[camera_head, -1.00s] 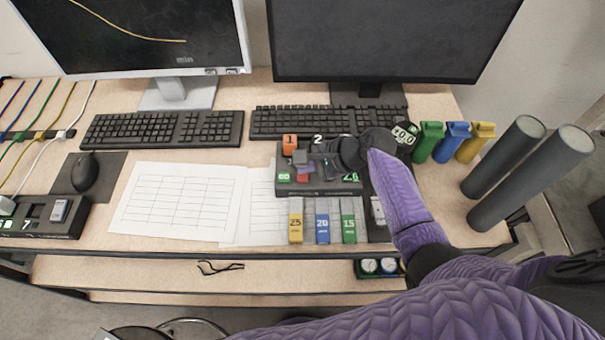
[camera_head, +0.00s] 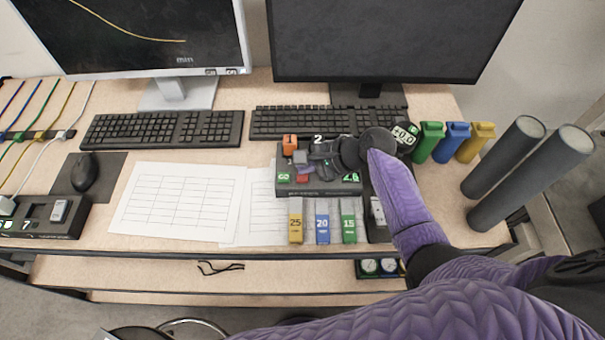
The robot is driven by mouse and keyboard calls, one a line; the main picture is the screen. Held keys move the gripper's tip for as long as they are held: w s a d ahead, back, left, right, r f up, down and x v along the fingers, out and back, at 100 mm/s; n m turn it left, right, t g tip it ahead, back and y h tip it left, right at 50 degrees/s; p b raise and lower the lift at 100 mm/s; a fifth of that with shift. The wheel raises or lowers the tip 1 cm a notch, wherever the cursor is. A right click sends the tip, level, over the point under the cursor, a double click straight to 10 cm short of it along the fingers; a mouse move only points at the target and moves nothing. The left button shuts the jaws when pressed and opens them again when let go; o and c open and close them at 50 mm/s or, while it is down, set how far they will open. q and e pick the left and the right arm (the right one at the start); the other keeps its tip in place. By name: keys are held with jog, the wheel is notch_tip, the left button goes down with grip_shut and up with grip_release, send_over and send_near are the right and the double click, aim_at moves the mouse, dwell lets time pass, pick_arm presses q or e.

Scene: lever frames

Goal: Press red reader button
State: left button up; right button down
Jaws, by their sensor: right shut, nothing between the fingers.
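The reader (camera_head: 330,189) is a dark box on the desk, right of centre, in the head view. Its small red button (camera_head: 302,178) sits on the top face near the front left, beside a green display (camera_head: 284,178). An orange block (camera_head: 289,141) and a grey block (camera_head: 300,157) are at its back left. My right gripper (camera_head: 311,166) is shut and empty, low over the reader, just behind and right of the red button. Whether it touches anything there I cannot tell. My left gripper does not show.
Yellow, blue and green weights (camera_head: 322,228) stand in front of the reader. Paper sheets (camera_head: 178,201) lie to the left and a keyboard (camera_head: 300,121) behind. Green, blue and yellow containers (camera_head: 451,143) and two grey cylinders (camera_head: 530,178) stand to the right.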

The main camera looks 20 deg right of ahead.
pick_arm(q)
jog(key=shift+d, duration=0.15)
pick_arm(e)
jog(key=shift+f, duration=0.4)
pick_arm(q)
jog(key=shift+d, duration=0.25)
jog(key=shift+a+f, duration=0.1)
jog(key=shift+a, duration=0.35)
pick_arm(e)
jog(key=shift+f, duration=0.15)
